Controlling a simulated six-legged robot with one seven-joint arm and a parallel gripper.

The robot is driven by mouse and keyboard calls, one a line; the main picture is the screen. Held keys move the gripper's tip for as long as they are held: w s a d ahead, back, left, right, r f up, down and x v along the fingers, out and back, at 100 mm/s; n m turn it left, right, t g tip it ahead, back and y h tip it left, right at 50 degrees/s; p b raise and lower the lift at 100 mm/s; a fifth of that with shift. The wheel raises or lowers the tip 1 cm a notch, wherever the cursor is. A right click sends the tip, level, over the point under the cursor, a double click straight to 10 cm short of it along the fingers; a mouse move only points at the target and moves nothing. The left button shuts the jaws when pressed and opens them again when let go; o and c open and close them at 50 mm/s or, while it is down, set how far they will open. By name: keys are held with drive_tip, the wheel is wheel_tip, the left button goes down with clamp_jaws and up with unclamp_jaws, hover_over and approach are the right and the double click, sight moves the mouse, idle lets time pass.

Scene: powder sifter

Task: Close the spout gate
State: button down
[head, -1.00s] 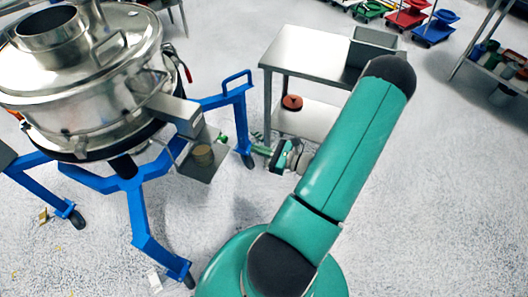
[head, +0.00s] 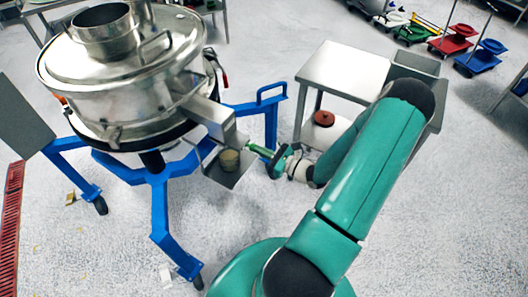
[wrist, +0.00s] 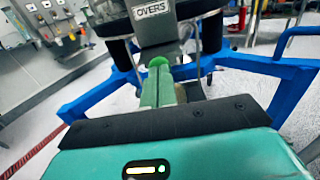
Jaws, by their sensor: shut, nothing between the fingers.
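The steel sifter (head: 110,75) stands on a blue wheeled frame, with its rectangular spout (head: 207,115) sloping down to the right. The spout also shows in the wrist view (wrist: 153,30), under an "OVERS" label. A small rounded green knob (wrist: 159,62) shows just beyond my fingertips, in front of the spout plate. My gripper (head: 256,149) is shut and empty at the right of the spout end; its green fingers also show in the wrist view (wrist: 158,82). I cannot tell whether they touch the knob. The gate plate itself is not clear.
The blue frame (head: 165,215) has legs on both sides of the spout. A steel table (head: 343,70) with a red-brown round item (head: 324,118) on its lower shelf stands right. Open floor lies in front.

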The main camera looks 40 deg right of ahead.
sight(249, 144)
drive_tip(key=x, duration=0.4)
drive_tip(key=shift+w+a, duration=0.15)
drive_tip(key=shift+w, duration=0.25)
drive_tip(key=shift+w+a+r, duration=0.1)
drive_tip(key=shift+w, duration=0.15)
